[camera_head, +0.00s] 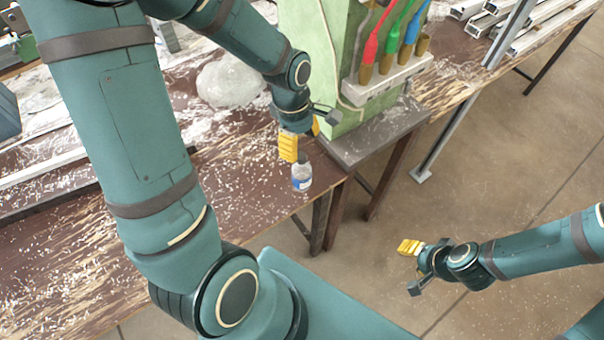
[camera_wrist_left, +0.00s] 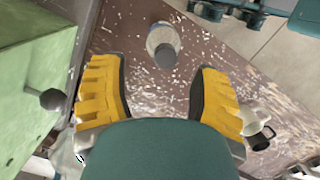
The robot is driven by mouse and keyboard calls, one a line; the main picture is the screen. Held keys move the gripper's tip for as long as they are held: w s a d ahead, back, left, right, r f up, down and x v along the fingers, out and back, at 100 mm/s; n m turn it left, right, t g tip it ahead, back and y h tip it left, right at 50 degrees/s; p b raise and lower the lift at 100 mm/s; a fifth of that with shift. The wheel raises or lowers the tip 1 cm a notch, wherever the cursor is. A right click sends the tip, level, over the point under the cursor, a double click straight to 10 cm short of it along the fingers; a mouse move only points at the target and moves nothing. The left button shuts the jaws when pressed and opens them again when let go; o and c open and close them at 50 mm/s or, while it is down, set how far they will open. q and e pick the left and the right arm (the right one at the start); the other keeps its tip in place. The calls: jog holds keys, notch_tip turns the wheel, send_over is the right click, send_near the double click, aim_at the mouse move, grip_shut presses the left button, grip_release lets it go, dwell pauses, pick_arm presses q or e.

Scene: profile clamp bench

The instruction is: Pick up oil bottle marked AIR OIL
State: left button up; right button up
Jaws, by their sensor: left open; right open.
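A small clear bottle (camera_head: 301,182) with a dark cap and a blue-and-white label stands upright near the front edge of the wooden bench. Its label text is too small to read. My left gripper (camera_head: 301,142) is open and empty, with yellow fingers just behind and above the bottle. In the left wrist view the bottle (camera_wrist_left: 161,40) lies ahead of the gap between the open fingers (camera_wrist_left: 160,75), apart from both. My right gripper (camera_head: 408,266) is open and empty over the floor at the right, away from the bench.
A green machine housing (camera_head: 312,60) stands close behind the bottle, with a rack of coloured-handled tools (camera_head: 388,85) on its side. A crumpled clear plastic bag (camera_head: 228,82) lies left of my left gripper. Shavings litter the bench (camera_head: 245,165). Metal profiles (camera_head: 545,20) lie at the back right.

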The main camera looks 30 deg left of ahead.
aim_at(301, 155)
pick_arm(q)
jog(key=f, duration=0.4)
jog(key=shift+s+d+f+b, duration=0.25)
jog(key=shift+s+b, duration=0.1)
jog(key=shift+d+f, duration=0.1)
jog(key=shift+f, duration=0.45)
grip_shut()
